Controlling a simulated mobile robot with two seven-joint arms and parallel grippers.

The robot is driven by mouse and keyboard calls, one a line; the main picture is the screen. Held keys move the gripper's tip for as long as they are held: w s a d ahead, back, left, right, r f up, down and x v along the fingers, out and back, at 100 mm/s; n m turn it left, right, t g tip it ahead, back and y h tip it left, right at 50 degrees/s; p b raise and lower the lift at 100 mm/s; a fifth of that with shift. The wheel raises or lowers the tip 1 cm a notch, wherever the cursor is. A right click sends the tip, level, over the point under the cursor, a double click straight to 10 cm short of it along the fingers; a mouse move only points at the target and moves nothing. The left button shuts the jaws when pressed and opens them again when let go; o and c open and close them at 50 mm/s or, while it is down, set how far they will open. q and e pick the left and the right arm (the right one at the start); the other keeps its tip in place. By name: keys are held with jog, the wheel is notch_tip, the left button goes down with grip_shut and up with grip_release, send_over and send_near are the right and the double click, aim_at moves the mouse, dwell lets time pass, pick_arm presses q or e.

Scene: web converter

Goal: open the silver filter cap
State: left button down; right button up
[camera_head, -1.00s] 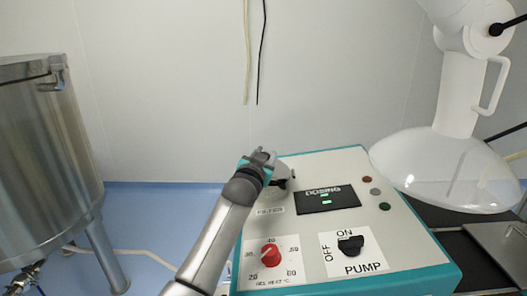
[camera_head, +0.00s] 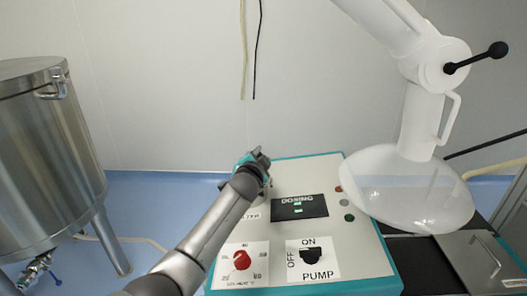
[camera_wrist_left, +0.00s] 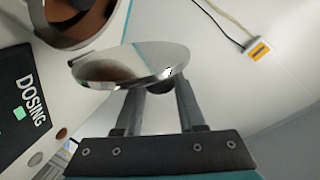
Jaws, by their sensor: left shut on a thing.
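The silver filter cap (camera_wrist_left: 130,66) is a shiny round disc in the left wrist view. My left gripper (camera_wrist_left: 158,88) is shut on it at its edge. The cap stands tilted beside the open round filter mouth (camera_wrist_left: 78,18), whose brownish inside shows. A gap shows between most of the cap and the mouth's rim; whether they join at a hinge I cannot tell. In the head view my left gripper (camera_head: 258,160) is over the filter at the panel's far left, and my arm hides most of the cap and filter. My right gripper is not in view.
The teal-edged control panel (camera_head: 325,180) carries a dosing display (camera_head: 299,207), a red knob (camera_head: 242,260) and a black pump switch (camera_head: 312,254). A clear hood on a white arm (camera_head: 405,190) hangs at the right. A steel tank (camera_head: 45,170) stands at the left.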

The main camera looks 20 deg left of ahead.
pick_arm(q)
jog(key=shift+w+d+r+m, duration=0.1)
jog(key=shift+w+d+m, duration=0.05)
jog(key=shift+d+m, duration=0.3)
jog(key=shift+w+d+r+m, duration=0.1)
jog(key=shift+d+m, duration=0.25)
jog(key=shift+d, duration=0.05)
jog(key=shift+w+d+m+y+p, duration=0.1)
jog(key=shift+d+m+y+p, duration=0.2)
jog(key=shift+d+m, duration=0.1)
jog(key=shift+w+d+f+m+g+y+b, duration=0.25)
jog(key=shift+d+m+y+b, duration=0.15)
jog(key=shift+d+m, duration=0.4)
jog(key=shift+w+d+f+m+g+y+b, duration=0.15)
jog(key=shift+w+d+f+m+y+b, duration=0.15)
jog(key=shift+d+m, duration=0.5)
jog(key=shift+w+d+f+m+g+y+b, duration=0.25)
jog(key=shift+d+m+b, duration=0.2)
jog(key=shift+d+m, duration=0.35)
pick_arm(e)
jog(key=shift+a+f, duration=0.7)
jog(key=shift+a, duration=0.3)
pick_arm(q)
jog(key=shift+s+r, duration=0.1)
jog(key=c, duration=0.5)
grip_release()
jog(key=shift+r, duration=0.1)
